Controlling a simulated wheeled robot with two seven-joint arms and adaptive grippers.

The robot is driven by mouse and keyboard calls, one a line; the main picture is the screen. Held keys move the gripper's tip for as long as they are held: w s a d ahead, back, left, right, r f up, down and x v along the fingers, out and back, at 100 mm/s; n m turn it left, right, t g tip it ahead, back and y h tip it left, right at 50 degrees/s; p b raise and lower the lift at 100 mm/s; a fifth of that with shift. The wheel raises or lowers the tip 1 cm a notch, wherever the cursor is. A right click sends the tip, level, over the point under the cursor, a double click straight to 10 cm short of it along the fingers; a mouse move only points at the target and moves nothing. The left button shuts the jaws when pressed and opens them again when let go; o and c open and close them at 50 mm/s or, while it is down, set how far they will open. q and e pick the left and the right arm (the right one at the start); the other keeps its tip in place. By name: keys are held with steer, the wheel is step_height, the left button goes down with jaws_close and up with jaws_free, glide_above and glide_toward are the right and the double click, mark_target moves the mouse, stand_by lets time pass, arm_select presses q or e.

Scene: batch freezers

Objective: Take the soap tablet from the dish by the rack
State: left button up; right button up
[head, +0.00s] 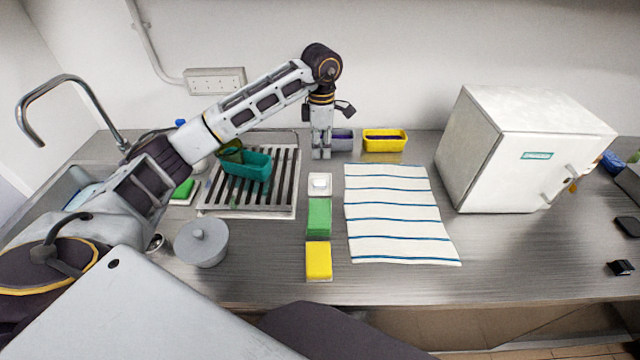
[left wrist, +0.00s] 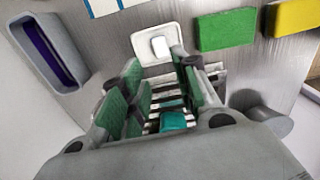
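The white soap tablet (head: 319,181) lies on a small pale dish (head: 320,193) just right of the rack (head: 287,190). In the left wrist view the tablet (left wrist: 160,47) sits in its dish (left wrist: 145,42) beyond the fingertips. My left gripper (head: 321,157) points down, above and slightly behind the dish in the head view. Its green-padded fingers (left wrist: 160,85) are apart with nothing held between them. The soap appears clear of the fingers. My right gripper is not in view.
A green sponge (head: 319,218) and a yellow sponge (head: 318,260) lie in front of the dish. A grey bin (head: 342,140) and yellow bin (head: 385,147) stand behind. A teal container (head: 247,166) is on the rack. A striped towel (head: 395,215) lies right; a lidded pot (head: 202,245) stands front left.

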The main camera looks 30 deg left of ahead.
arm_select(q)
glide_above(322, 182)
steer(key=f, duration=0.6)
steer(key=shift+a+f+p, duration=0.2)
steer(key=shift+f+p, duration=0.15)
steer(key=shift+f, duration=0.65)
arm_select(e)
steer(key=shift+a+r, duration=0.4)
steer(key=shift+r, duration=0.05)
arm_select(q)
steer(key=shift+d+f+p, duration=0.15)
steer(key=shift+f+p, duration=0.55)
steer(key=shift+f, duration=1.85)
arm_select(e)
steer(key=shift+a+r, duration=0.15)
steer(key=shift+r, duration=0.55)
